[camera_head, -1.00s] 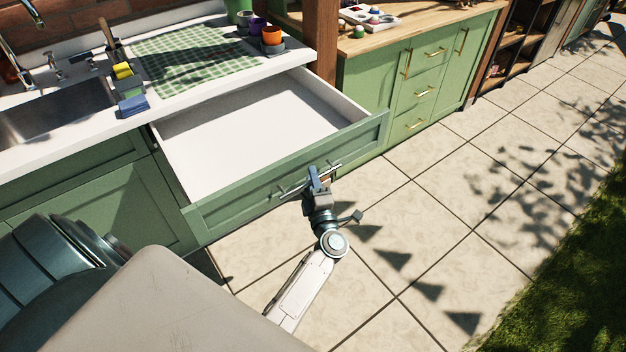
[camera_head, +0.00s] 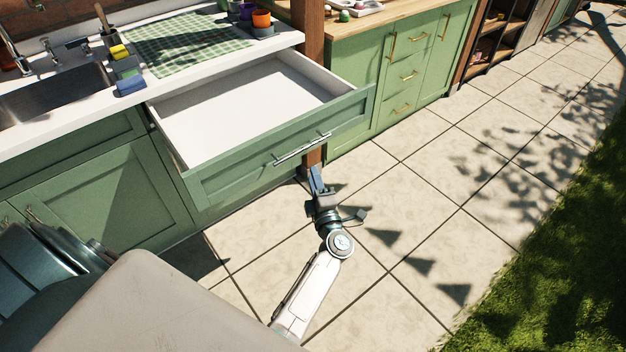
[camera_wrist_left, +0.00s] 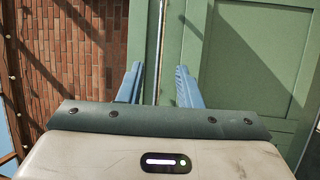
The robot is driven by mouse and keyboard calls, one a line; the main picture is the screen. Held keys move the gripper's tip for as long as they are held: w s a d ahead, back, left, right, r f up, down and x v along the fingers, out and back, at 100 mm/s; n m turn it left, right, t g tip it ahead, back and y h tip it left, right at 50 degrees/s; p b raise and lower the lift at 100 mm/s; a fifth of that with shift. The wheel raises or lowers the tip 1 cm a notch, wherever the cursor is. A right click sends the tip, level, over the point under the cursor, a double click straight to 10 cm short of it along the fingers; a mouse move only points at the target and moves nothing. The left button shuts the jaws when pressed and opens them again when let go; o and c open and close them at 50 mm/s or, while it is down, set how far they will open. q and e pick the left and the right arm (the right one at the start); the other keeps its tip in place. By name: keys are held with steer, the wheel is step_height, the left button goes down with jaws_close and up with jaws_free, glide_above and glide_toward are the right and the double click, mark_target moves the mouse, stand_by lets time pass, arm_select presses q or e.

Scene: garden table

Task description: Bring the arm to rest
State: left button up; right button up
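My left gripper (camera_head: 315,178) is just below the drawer handle in the head view, apart from it and empty. Its blue fingers are spread in the left wrist view (camera_wrist_left: 158,88), with nothing held between them. The silver bar handle (camera_head: 302,149) is on the green front of the drawer (camera_head: 235,182). The drawer stands pulled out from under the counter, and its white inside looks empty. My right gripper does not show.
The white counter (camera_head: 70,126) with a sink (camera_head: 50,98), a checkered cloth (camera_head: 185,45) and cups is at the upper left. A wooden post (camera_head: 312,35) stands behind the drawer. Green cabinets (camera_head: 400,80) are beyond it. The paved floor (camera_head: 420,200) to the right is clear.

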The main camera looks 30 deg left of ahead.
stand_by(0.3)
arm_select(q)
steer(key=s+d+f+m+g+h, duration=0.15)
steer(key=s+f+m+h, duration=0.35)
steer(key=f, duration=0.5)
steer(key=s+d+f+m+h, duration=0.2)
steer(key=s+f+m+h, duration=0.15)
steer(key=f+m, duration=0.5)
steer(key=s+d+f+m+h, duration=0.2)
steer(key=s+f+m+h, duration=0.25)
steer(key=f, duration=0.75)
steer(key=s+a+f+m+g, duration=0.2)
steer(key=s+f, duration=0.4)
steer(key=s, duration=0.5)
steer(key=s+a+f+m+g, duration=0.3)
steer(key=s+f+g, duration=0.2)
steer(key=s, duration=0.5)
steer(key=s+a+f+m+g, duration=0.2)
steer(key=s+f+m+g, duration=0.1)
steer(key=s+f, duration=0.5)
steer(key=s+g, duration=0.1)
steer(key=s, duration=0.2)
steer(key=shift+s+a, duration=0.3)
steer(key=shift+s, duration=0.05)
steer(key=shift+w+g, duration=0.1)
steer(key=shift+g, duration=0.15)
